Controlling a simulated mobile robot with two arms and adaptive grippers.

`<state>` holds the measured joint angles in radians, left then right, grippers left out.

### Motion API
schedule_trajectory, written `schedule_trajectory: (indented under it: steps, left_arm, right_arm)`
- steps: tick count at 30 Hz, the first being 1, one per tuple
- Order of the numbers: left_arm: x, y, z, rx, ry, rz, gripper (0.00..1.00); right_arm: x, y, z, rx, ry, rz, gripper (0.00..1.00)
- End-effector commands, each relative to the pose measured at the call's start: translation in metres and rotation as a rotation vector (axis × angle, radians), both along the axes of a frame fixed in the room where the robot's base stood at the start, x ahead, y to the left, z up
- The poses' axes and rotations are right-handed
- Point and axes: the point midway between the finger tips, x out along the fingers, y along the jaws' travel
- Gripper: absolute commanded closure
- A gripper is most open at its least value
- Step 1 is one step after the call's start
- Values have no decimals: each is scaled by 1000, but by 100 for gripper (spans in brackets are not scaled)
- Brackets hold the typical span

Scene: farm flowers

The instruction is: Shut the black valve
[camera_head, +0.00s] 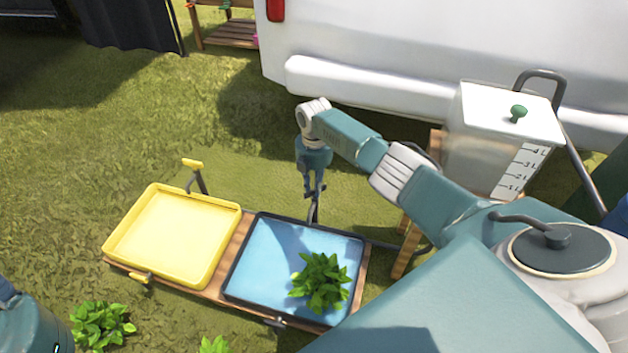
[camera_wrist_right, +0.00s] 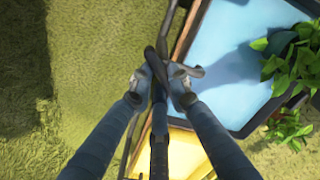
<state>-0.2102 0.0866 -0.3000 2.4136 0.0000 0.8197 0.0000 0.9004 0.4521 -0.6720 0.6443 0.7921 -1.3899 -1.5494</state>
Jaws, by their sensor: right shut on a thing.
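My right gripper (camera_head: 314,190) reaches down at the back edge of the blue tray and is shut on the black valve (camera_head: 314,212). In the head view the gripper covers the valve's top, and only its dark stem shows below the fingers. In the right wrist view the black valve (camera_wrist_right: 156,66) lies between the two fingertips of my right gripper (camera_wrist_right: 158,84), with a dark handle end sticking out to the right. My left gripper is not in view.
The blue tray (camera_head: 262,262) holds a leafy plant (camera_head: 322,283). Beside it stands a yellow tray (camera_head: 165,235) with a yellow valve (camera_head: 193,164) behind it. A clear water tank (camera_head: 470,155) stands at right, near a white vehicle (camera_head: 400,50). Open grass lies at left.

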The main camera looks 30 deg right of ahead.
Motion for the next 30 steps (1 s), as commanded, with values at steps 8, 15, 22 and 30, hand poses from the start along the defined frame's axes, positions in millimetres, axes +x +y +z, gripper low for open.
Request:
schedule_trajectory:
  steps: [8,15,22,30]
  left_arm:
    - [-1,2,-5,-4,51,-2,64]
    - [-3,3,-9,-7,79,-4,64]
    - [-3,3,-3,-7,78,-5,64]
    - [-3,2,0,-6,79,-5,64]
  right_arm:
    - [-2,0,2,2,5,-263,100]
    - [-2,-1,1,2,4,-485,100]
    - [-2,-2,1,1,4,-661,100]
    - [-2,-3,0,0,3,-792,100]
